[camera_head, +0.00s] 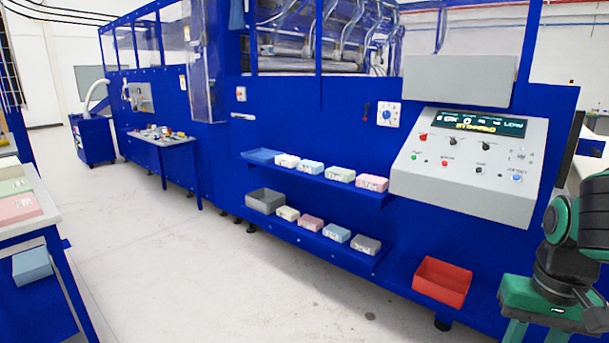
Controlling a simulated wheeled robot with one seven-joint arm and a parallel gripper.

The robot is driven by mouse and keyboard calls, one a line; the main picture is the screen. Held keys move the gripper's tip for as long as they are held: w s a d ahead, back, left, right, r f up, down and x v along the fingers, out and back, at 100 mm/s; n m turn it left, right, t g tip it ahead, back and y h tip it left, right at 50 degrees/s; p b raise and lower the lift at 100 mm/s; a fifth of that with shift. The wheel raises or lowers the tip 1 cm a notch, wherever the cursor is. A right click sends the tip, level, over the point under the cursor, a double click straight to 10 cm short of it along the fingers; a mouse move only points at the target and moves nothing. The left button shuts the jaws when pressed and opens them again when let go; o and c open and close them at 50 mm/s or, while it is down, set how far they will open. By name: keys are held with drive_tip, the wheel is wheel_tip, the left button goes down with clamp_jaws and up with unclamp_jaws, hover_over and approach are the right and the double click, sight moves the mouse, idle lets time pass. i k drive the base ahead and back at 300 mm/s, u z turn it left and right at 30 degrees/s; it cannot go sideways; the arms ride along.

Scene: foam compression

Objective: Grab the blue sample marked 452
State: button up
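Small foam samples with dark markings sit on two blue shelves. A light blue sample (311,168) is on the upper shelf, between a white sample (286,161) and a green sample (341,174). Another light blue sample (336,233) is on the lower shelf, between a pink sample (310,222) and a grey sample (366,244). The markings are too small to read, so I cannot tell which is 452. My gripper (553,336) is at the bottom right, pointing down, well away from both. Its fingers are apart and its tips are cut off by the frame.
A pink sample (371,182) ends the upper row. A sloped control panel (468,165) juts out above. A table (30,228) stands at left. The floor between is clear.

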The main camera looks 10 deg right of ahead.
sight(311, 166)
drive_tip(key=i, duration=1.3)
drive_tip(key=z, duration=0.1)
